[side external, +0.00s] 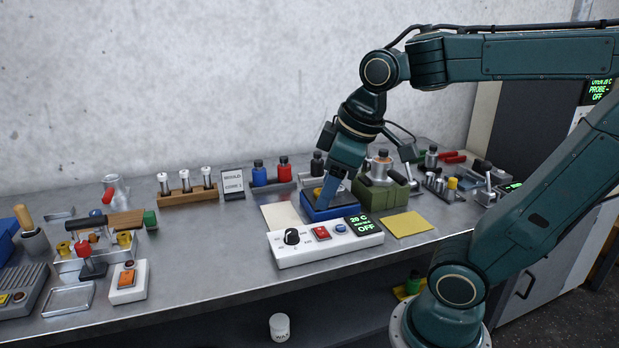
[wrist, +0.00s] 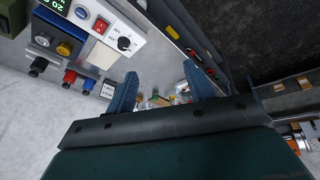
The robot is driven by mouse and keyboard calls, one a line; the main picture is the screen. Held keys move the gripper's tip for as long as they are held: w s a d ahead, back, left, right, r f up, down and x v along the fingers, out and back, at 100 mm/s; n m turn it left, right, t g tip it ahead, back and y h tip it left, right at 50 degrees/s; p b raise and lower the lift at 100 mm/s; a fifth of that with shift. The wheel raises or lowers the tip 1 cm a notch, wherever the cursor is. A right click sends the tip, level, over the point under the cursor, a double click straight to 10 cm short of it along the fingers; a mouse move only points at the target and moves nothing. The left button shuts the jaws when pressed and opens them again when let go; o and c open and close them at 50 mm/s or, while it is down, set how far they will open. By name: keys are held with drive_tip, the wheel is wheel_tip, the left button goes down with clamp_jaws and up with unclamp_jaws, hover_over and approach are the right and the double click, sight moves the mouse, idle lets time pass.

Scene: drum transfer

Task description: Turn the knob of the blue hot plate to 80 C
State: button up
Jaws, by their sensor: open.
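The blue hot plate (side external: 323,212) stands mid-bench behind a white control box (side external: 313,251). The black knob (side external: 291,237) is at the box's left end, with small marks around it that I cannot read. Beside it are a red switch (side external: 321,232), a blue button (side external: 340,228) and a display (side external: 364,226) showing 20 C and OFF. My gripper (side external: 327,194) points down and overlaps the hot plate in the side view. In the wrist view my gripper (wrist: 161,85) has its fingers wide apart and empty. The knob (wrist: 124,43) lies beyond the fingers there, touched by neither.
A green block-shaped device (side external: 384,193) stands right of the hot plate. A yellow pad (side external: 408,224) and a white sheet (side external: 281,215) flank it. A rack of vials (side external: 187,192) and red and blue bottles (side external: 283,169) stand behind.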

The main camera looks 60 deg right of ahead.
drive_tip(key=w+d+f+n+g, duration=0.2)
drive_tip(key=w+d+n, duration=0.3)
drive_tip(key=w, duration=0.4)
drive_tip(key=n+g, duration=0.3)
drive_tip(key=n, duration=0.2)
hover_over(291, 231)
wheel_tip(291, 231, down, 6)
drive_tip(key=shift+w+d+f+y, duration=0.1)
drive_tip(key=shift+w+f+y, duration=0.1)
drive_tip(key=shift+y, duration=0.1)
drive_tip(key=shift+f, duration=0.1)
drive_tip(key=shift+s+f, duration=0.15)
drive_tip(key=shift+f, duration=3.25)
drive_tip(key=shift+s+f, duration=0.1)
drive_tip(key=shift+f, duration=3.3)
drive_tip(key=c, duration=1)
drive_tip(key=shift+o, duration=0.2)
